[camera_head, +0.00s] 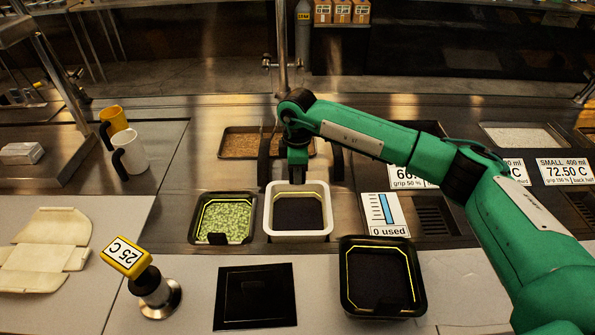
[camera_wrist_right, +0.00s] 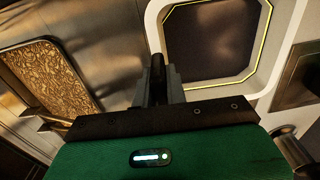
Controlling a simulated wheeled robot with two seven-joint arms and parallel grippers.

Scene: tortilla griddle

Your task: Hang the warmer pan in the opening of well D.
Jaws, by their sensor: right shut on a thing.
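A white-rimmed square pan (camera_head: 327,212) with a dark inside and thin yellow line sits at the counter's middle; it also shows in the right wrist view (camera_wrist_right: 284,62). I take it for the warmer pan. My right gripper (camera_head: 297,180) is at its back edge. In the right wrist view, the fingers (camera_wrist_right: 159,82) are shut on a dark upright tab beside the white rim. Whether the pan rests in an opening or hangs just above it is unclear. No letter D is readable. My left gripper is not in view.
A black pan with green pieces (camera_head: 225,218) stands left of the white pan. A black pan (camera_head: 347,290) and black square plate (camera_head: 255,297) are in front. A brown-filled tray (camera_head: 238,142) lies behind. A yellow 25C device (camera_head: 128,258) and mugs (camera_head: 133,160) stand left.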

